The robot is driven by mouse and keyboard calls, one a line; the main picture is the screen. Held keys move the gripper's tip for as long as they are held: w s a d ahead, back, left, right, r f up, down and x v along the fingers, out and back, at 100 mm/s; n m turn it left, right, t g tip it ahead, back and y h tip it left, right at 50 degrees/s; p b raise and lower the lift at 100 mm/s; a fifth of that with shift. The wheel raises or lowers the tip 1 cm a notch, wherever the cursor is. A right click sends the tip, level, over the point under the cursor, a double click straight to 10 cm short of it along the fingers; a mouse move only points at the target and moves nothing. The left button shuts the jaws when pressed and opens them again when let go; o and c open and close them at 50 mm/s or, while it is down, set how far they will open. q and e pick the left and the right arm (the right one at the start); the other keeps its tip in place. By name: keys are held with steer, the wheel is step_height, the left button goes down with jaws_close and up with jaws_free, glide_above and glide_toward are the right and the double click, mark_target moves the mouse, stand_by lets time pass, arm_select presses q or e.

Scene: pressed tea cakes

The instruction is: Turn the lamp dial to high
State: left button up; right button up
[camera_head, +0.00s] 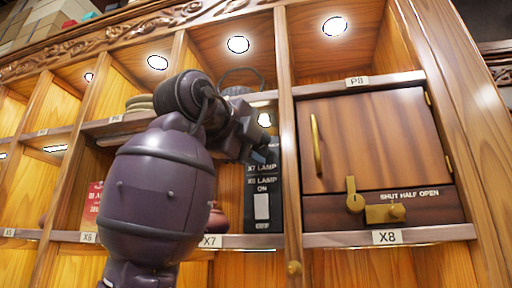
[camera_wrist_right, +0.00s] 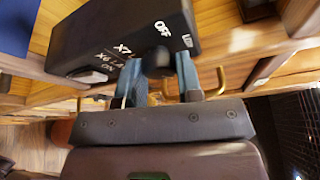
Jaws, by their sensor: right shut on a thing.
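A black lamp control box (camera_head: 263,222) stands in the X7 compartment, printed "X7 LAMP" and "X6 LAMP ON", with a white rocker switch (camera_head: 262,206) low on its face. In the right wrist view the box (camera_wrist_right: 105,28) shows "OFF" and part of another label beside a dark round dial (camera_wrist_right: 157,62). My right gripper (camera_head: 262,155) is at the upper part of the box. In the right wrist view its two bluish fingers (camera_wrist_right: 158,78) are shut on the dial, one on each side. In the head view the dial is hidden behind the gripper. My left gripper is not in view.
To the right is a closed wooden door (camera_head: 370,140) with a brass handle (camera_head: 316,143) and a brass latch (camera_head: 354,196) above the X8 label. A wooden upright (camera_head: 288,130) stands close right of the gripper. A red packet (camera_head: 93,203) is left of my arm.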

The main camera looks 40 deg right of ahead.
steer(key=shift+m, duration=0.3)
stand_by(0.4)
steer(key=o, duration=0.6)
steer(key=shift+o, duration=0.2)
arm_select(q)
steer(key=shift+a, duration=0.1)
